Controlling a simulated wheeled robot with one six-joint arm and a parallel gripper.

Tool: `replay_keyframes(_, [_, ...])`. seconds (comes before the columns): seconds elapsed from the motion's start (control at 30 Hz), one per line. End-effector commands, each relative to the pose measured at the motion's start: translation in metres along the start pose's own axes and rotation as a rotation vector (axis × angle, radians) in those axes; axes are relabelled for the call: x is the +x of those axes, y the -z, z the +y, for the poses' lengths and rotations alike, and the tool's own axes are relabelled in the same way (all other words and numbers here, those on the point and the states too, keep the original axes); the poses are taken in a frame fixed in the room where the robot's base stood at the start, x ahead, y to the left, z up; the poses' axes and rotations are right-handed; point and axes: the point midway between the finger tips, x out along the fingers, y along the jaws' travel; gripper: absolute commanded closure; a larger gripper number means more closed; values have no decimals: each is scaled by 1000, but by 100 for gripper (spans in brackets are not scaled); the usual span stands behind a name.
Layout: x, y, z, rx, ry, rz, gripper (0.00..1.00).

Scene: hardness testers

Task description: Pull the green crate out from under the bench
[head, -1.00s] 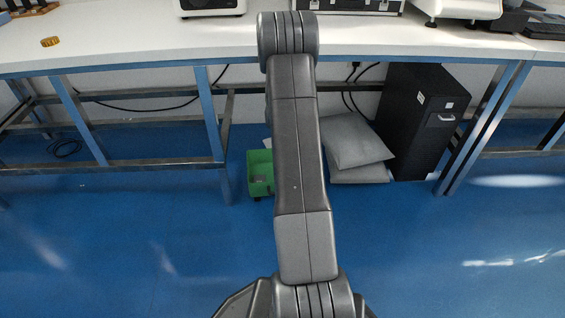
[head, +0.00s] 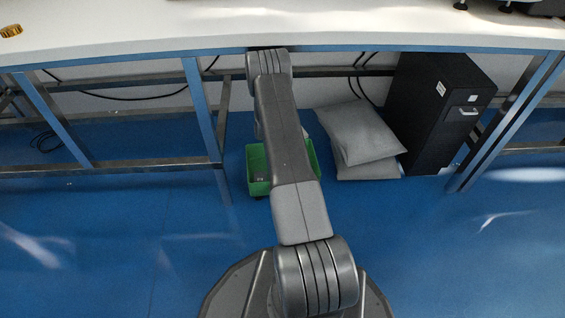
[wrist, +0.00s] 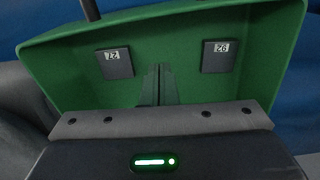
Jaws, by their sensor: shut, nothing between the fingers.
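The green crate (head: 259,188) sits on the blue floor under the bench (head: 130,38), just right of a blue bench leg. My arm hides its middle in the head view. In the wrist view the crate (wrist: 72,72) fills most of the picture, with two dark blocks, one at left (wrist: 115,64) and one at right (wrist: 219,57), each with a white number label. My gripper (wrist: 158,72) is shut and empty. Its fingers point at the crate between the two blocks. I cannot tell whether they touch it. In the head view my arm hides the gripper.
Grey cushion-like bags (head: 362,135) lie right of the crate. A black cabinet (head: 432,110) stands farther right beside a blue bench leg (head: 508,120). A left bench leg (head: 199,105) and a low rail (head: 110,168) stand left. The floor in front is clear.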

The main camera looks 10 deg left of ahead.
Motion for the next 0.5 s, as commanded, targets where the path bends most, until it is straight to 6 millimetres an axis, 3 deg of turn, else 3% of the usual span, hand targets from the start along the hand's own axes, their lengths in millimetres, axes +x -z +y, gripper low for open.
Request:
replay_keyframes(0.03, [17,-1,0,0,0,-1,100])
replay_keyframes(0.17, [45,0,0,0,0,-2,100])
replay_keyframes(0.2, [36,-8,0,0,0,-1,100])
replay_keyframes(0.5, [33,-37,0,0,0,-1,100])
